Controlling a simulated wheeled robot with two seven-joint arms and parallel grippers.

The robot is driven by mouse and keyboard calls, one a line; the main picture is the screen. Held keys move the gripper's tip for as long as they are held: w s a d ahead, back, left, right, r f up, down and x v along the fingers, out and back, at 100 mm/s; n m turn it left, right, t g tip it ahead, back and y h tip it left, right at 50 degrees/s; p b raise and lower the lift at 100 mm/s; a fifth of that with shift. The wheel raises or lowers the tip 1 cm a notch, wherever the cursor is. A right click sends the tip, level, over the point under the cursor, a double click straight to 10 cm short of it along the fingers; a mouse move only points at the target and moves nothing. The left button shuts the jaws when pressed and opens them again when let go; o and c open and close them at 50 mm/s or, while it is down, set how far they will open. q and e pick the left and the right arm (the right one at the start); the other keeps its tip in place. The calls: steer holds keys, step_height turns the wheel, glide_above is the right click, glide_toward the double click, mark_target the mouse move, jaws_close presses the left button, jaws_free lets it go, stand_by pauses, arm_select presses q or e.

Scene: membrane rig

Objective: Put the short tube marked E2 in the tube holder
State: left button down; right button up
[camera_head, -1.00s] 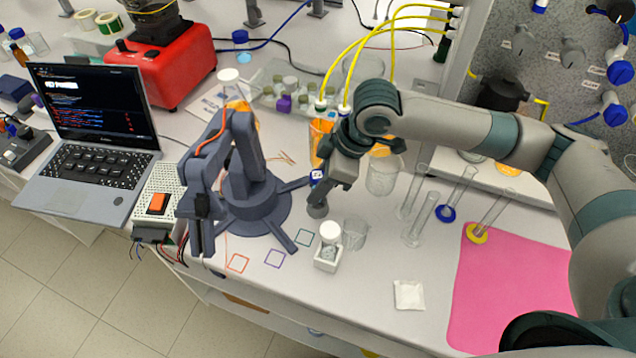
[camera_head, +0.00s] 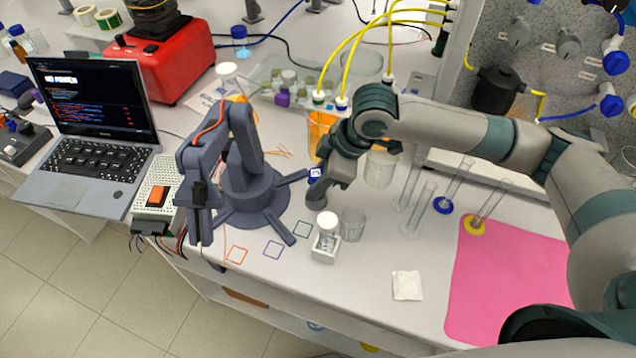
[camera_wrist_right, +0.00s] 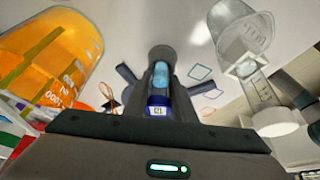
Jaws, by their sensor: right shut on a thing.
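My right gripper (camera_head: 317,188) is shut on a short tube with a blue cap and a small white label (camera_head: 315,174). In the right wrist view the tube (camera_wrist_right: 160,78) shows a pale blue body between the fingers, cap toward the camera; its label is too small to read surely. Beyond it, in line with the tube, is a round dark grey upright piece (camera_wrist_right: 161,52), probably the tube holder. I cannot tell whether the tube's lower end is in it or above it. My left gripper is not in view.
A white block with a white-capped vial (camera_head: 325,248) and a clear beaker (camera_head: 353,224) stand close by. A dark blue desktop arm (camera_head: 250,195) is to the left. An orange-filled beaker (camera_head: 318,130) is behind; clear tubes (camera_head: 425,207) stand right.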

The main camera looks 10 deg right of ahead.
steer(key=shift+s+d+f, duration=0.1)
steer(key=shift+s+f, duration=0.15)
steer(key=shift+f, duration=0.3)
steer(key=shift+s+d+f, duration=0.1)
steer(key=shift+s+f, duration=0.15)
steer(key=shift+f, duration=0.25)
steer(key=o, duration=1.1)
steer(key=shift+w+f, duration=0.1)
steer(key=shift+w, duration=0.05)
steer(key=shift+a, duration=0.1)
steer(key=shift+w+r+g, duration=0.1)
steer(key=shift+r+g, duration=0.2)
steer(key=shift+r, duration=0.3)
steer(key=b+v, duration=0.3)
steer(key=v, duration=1.5)
steer(key=shift+r, duration=0.25)
steer(key=shift+a, duration=0.15)
